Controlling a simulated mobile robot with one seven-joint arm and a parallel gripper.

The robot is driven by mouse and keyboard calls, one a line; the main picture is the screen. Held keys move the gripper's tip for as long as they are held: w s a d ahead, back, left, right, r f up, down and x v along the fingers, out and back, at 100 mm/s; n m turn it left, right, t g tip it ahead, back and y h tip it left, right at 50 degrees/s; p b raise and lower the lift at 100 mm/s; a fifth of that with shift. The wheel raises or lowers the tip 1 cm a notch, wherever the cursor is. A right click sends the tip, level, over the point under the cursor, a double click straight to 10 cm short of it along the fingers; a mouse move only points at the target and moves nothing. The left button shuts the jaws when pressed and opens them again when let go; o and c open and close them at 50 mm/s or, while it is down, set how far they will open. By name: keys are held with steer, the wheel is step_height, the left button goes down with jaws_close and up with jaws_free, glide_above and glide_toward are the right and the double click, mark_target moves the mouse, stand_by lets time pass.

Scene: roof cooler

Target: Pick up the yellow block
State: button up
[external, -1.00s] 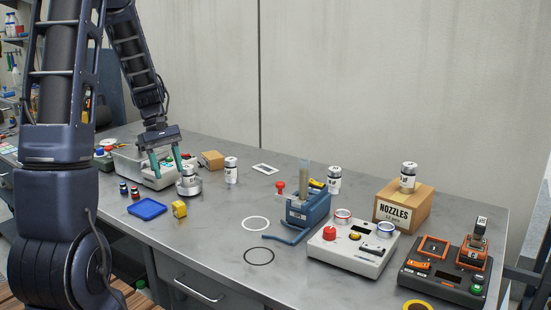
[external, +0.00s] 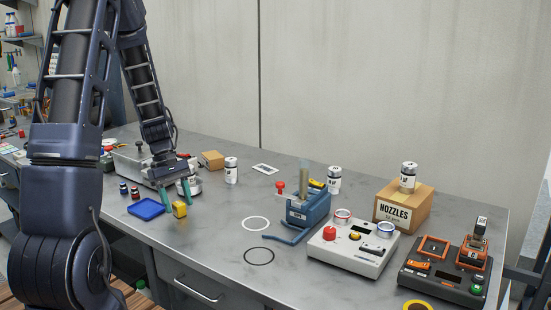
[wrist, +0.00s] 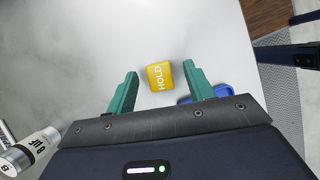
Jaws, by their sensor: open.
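The yellow block (external: 180,209) sits on the grey workbench, just right of the blue tray (external: 147,209). My gripper (external: 177,200) is open and empty, low over the bench beside the block. It also shows in the wrist view (wrist: 160,75), with the block apart from both fingers. The blue tray (wrist: 207,94) is partly hidden behind the right finger there.
Small dark red and blue pieces (external: 129,190) stand left of the tray. A white ring (external: 256,224) marks fairly clear bench to the right.

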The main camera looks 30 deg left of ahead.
steer(key=shift+d+f, duration=0.25)
steer(key=shift+f, duration=0.35)
steer(key=c, duration=1.1)
steer(key=shift+r, duration=0.1)
